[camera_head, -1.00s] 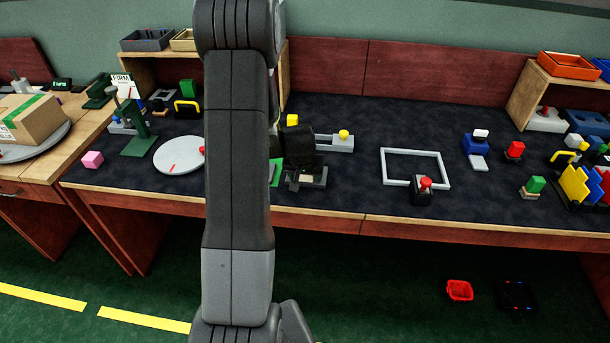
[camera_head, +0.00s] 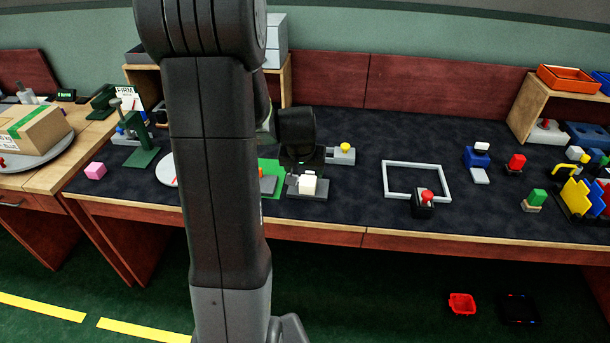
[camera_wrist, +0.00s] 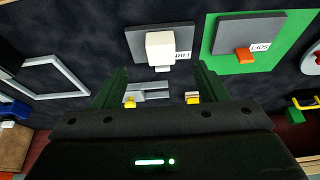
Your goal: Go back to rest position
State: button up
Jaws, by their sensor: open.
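My gripper (camera_wrist: 160,78) is open, its two green fingers spread and nothing between them. In the head view my gripper (camera_head: 300,155) hangs over the back of a dark grey plate (camera_head: 318,193), partly hidden by my arm. A white block (camera_head: 307,184) stands on this plate. The wrist view shows the white block (camera_wrist: 160,50) on the labelled plate (camera_wrist: 137,43), beyond the fingertips and apart from them.
A green mat (camera_wrist: 289,53) with a second grey plate lies beside it. A grey fixture with a yellow knob (camera_head: 345,147) stands close behind my gripper. A grey frame (camera_head: 415,165) and a red-button box (camera_head: 424,205) lie to the right. A wooden shelf (camera_head: 285,85) stands behind my arm.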

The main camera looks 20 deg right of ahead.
aim_at(307, 188)
jog(key=shift+s+r, duration=0.1)
jog(key=shift+r, duration=0.1)
jog(key=shift+f, duration=0.1)
jog(key=x, duration=1.2)
jog(key=shift+a+f, duration=0.1)
jog(key=shift+f, duration=0.15)
jog(key=shift+r, duration=0.3)
